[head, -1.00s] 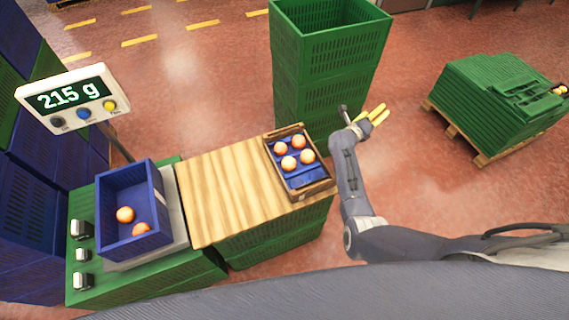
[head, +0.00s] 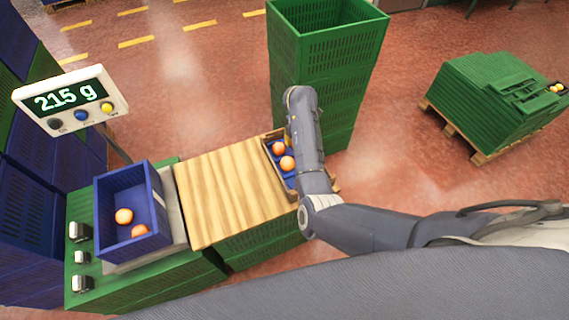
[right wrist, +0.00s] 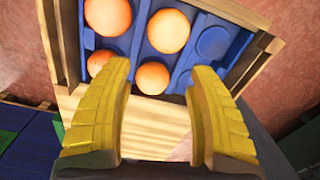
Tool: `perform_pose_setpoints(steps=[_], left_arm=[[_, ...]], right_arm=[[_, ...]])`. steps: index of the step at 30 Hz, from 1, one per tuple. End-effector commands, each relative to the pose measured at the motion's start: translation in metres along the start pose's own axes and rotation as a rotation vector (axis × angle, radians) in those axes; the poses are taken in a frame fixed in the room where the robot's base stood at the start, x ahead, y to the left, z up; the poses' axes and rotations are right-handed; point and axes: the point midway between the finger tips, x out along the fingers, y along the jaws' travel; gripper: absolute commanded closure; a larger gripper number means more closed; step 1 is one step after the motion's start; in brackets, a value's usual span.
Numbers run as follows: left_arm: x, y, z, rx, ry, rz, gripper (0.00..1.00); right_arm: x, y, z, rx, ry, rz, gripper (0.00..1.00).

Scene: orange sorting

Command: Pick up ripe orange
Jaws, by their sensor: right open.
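Several oranges lie in a wooden crate with a blue moulded insert (right wrist: 212,42) on the wooden table. Two show in the head view, one at the back (head: 278,148) and one nearer (head: 287,163); my right forearm hides the rest. In the right wrist view, my right gripper (right wrist: 160,95) is open, its yellow fingers reaching over the crate's edge. One orange (right wrist: 153,78) sits just beyond and between the fingertips, with nothing held. Another orange (right wrist: 168,31) lies above it, and others lie to the left (right wrist: 107,14). My left gripper is out of view.
A blue bin (head: 108,208) with two oranges stands on the scale, whose display (head: 70,97) reads 215 g. The wooden tabletop (head: 222,195) is clear. A tall green crate stack (head: 325,50) stands behind the orange crate.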

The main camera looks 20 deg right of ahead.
Motion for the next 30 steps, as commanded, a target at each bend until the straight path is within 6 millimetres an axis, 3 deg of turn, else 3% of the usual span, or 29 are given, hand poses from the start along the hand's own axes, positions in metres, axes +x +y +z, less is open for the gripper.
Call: perform_pose_setpoints(steps=[3, 7, 16, 24, 30], left_arm=[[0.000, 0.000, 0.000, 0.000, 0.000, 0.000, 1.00], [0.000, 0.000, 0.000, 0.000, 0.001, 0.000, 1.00], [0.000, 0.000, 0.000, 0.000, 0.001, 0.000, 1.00], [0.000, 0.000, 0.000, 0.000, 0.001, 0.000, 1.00], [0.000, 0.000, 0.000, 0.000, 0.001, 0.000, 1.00]], right_arm=[[-0.004, 0.004, -0.022, 0.012, 0.084, 0.014, 0.42], [-0.002, 0.005, -0.032, 0.016, 0.123, 0.019, 0.42], [0.018, 0.005, -0.036, 0.016, 0.127, 0.019, 0.42], [0.051, 0.006, -0.040, 0.016, 0.127, 0.018, 0.42], [0.066, 0.006, -0.041, 0.017, 0.125, 0.020, 0.42]])
